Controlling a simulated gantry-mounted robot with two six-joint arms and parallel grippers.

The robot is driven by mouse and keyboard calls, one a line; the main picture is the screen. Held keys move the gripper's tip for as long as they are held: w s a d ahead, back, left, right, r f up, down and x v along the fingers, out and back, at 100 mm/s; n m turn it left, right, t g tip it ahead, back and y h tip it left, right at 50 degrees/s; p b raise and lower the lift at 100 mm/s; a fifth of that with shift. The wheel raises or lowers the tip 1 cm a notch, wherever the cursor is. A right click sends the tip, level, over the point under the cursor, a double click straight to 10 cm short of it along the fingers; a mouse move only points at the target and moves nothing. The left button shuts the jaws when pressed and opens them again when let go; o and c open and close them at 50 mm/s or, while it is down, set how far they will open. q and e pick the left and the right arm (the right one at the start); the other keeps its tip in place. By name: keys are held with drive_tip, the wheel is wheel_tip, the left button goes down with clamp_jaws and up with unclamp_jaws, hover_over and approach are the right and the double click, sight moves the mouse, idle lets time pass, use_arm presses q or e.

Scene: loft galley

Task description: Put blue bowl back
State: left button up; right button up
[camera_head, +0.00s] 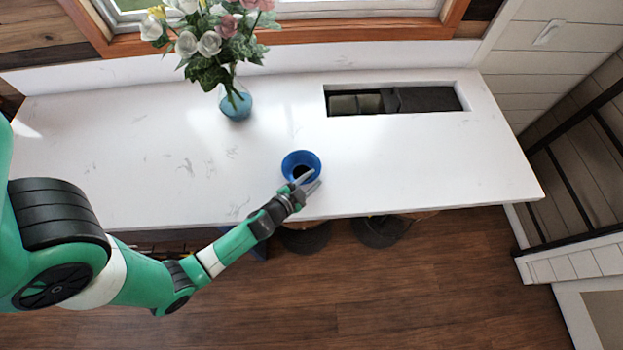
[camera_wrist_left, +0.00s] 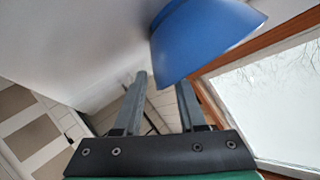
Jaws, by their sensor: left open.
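The blue bowl (camera_head: 301,158) stands on the white counter (camera_head: 120,150) near its front edge, with a dark inside. My left gripper (camera_head: 313,178) is at the bowl's near right side, its fingers spread and close to the rim. In the left wrist view the bowl (camera_wrist_left: 200,38) shows large at the top, just past the fingertips of the open left gripper (camera_wrist_left: 161,78). I cannot tell whether a finger touches the bowl. My right gripper is not in view.
A blue glass vase (camera_head: 237,103) with flowers stands at the back, left of the bowl. A rectangular recess (camera_head: 395,99) is cut into the counter at the back right. Dark stools (camera_head: 380,231) are under the front edge. The counter around the bowl is clear.

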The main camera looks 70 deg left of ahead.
use_arm(q)
drive_tip(key=shift+r, duration=0.2)
drive_tip(key=v, duration=0.3)
drive_tip(key=b+v, duration=0.1)
drive_tip(key=v, duration=0.3)
drive_tip(key=b+v, duration=0.1)
drive_tip(key=v, duration=0.3)
drive_tip(key=shift+s+d+f, duration=0.15)
drive_tip(key=shift+s+f, duration=0.05)
drive_tip(key=shift+s+d+r, duration=0.1)
drive_tip(key=shift+s+r, duration=0.15)
drive_tip(key=shift+r, duration=0.05)
drive_tip(key=shift+w, duration=0.1)
